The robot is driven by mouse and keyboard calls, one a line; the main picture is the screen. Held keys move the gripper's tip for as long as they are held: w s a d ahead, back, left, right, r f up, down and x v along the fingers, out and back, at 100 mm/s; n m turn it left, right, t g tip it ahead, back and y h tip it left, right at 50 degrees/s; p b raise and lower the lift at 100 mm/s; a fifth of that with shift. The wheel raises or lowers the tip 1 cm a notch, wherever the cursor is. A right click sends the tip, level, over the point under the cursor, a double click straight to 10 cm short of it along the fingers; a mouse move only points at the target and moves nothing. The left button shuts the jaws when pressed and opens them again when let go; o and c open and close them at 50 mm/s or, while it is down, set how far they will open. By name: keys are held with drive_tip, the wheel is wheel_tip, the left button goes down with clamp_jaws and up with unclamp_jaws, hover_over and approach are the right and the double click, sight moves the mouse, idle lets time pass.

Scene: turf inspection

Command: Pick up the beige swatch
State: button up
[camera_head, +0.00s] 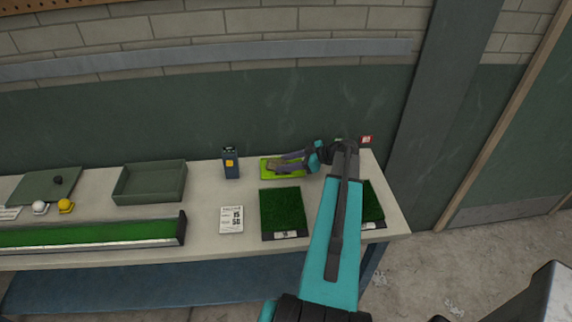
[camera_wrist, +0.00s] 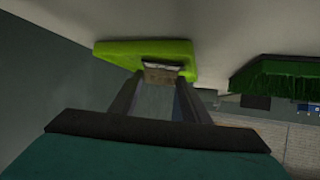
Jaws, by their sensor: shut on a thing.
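The beige swatch (camera_wrist: 160,76) shows brownish between my fingertips in the wrist view, with a pale grey edge on its far side. My gripper (camera_wrist: 160,84) is shut on it, one finger on each side. Behind it is a lime-green tray or mat (camera_wrist: 115,50). In the head view my gripper (camera_head: 277,164) reaches left over the lime-green mat (camera_head: 266,175) at the back of the bench. The swatch is small there and partly hidden by the fingers. I cannot tell whether it still touches the mat.
A dark turf sample (camera_head: 283,208) lies in front, and another (camera_head: 371,203) is partly behind my arm. A blue device (camera_head: 231,163) stands left of the mat. A card (camera_head: 231,220), an empty green tray (camera_head: 150,182) and a long turf strip (camera_head: 85,233) lie further left.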

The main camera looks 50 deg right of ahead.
drive_tip(key=shift+r+b, duration=1.1)
drive_tip(key=shift+r, duration=0.4)
drive_tip(key=a+b, duration=0.1)
drive_tip(key=a, duration=0.3)
drive_tip(key=a+r+b, duration=0.1)
drive_tip(key=a+b, duration=0.1)
drive_tip(key=a, duration=0.3)
drive_tip(key=s+a+b, duration=0.1)
drive_tip(key=a, duration=0.3)
drive_tip(key=shift+a+r+b, duration=0.2)
drive_tip(key=shift+a+b, duration=0.1)
drive_tip(key=shift+b, duration=0.1)
drive_tip(key=shift+w+d+r+p, duration=0.1)
drive_tip(key=shift+w+r+p, duration=0.1)
drive_tip(key=shift+p, duration=0.8)
drive_tip(key=shift+a+r+p, duration=0.15)
drive_tip(key=shift+a+p, duration=0.1)
drive_tip(key=shift+p, duration=0.95)
drive_tip(key=a+p, duration=0.1)
drive_tip(key=p, duration=0.4)
drive_tip(key=shift+a, duration=0.1)
drive_tip(key=shift+s+a+p, duration=0.15)
drive_tip(key=shift+a+p, duration=0.3)
drive_tip(key=shift+p, duration=1.1)
drive_tip(key=shift+f, duration=0.2)
